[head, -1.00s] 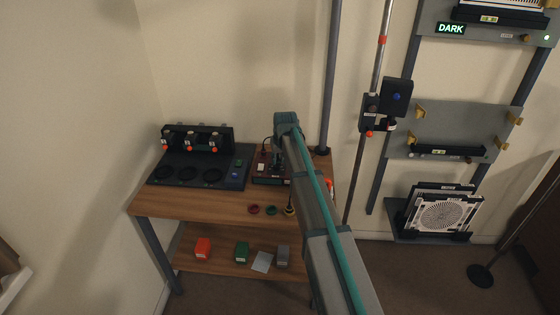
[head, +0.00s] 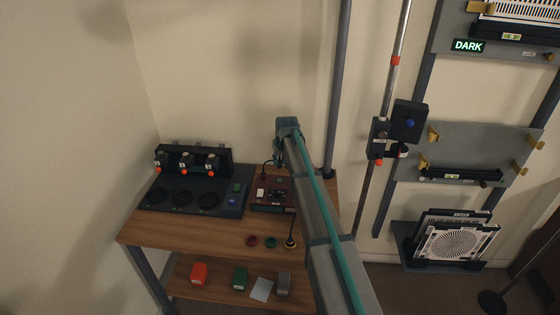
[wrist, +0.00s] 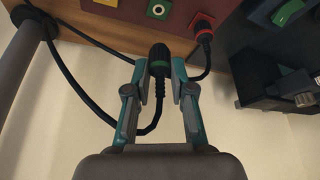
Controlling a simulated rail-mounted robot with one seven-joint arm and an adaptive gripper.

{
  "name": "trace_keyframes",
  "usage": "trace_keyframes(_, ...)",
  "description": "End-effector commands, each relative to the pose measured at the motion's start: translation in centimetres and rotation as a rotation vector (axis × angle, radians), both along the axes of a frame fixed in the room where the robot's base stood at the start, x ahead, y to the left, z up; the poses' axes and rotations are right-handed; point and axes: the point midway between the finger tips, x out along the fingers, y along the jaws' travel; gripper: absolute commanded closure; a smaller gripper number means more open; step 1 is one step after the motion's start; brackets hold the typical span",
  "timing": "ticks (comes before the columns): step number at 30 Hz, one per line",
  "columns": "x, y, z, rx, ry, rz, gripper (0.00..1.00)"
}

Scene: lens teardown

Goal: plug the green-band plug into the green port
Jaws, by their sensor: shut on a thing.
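My gripper (wrist: 158,88) is shut on the green-band plug (wrist: 157,55), a black plug with a thin green ring, in the wrist view. A black cable trails from the plug's lower end. The green port (wrist: 159,9), a green square with a dark round hole, is on the dark red box above the plug's tip in that view. A gap separates plug and port. In the head view my gripper (head: 281,160) is over the back of the dark red box (head: 270,204); the held plug cannot be made out there.
A red-ringed plug (wrist: 204,34) sits in the box beside the green port, its cable running behind my gripper. A grey post (wrist: 25,70) stands at left in the wrist view. A black console (head: 190,203) stands left of the box. Coloured rings (head: 252,241) lie on the bench front.

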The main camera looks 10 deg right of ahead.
Motion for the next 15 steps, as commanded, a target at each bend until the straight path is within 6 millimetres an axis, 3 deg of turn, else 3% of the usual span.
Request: trace_keyframes(15,0.0,0.0,-2.5,0.0,0.0,0.0,1.0)
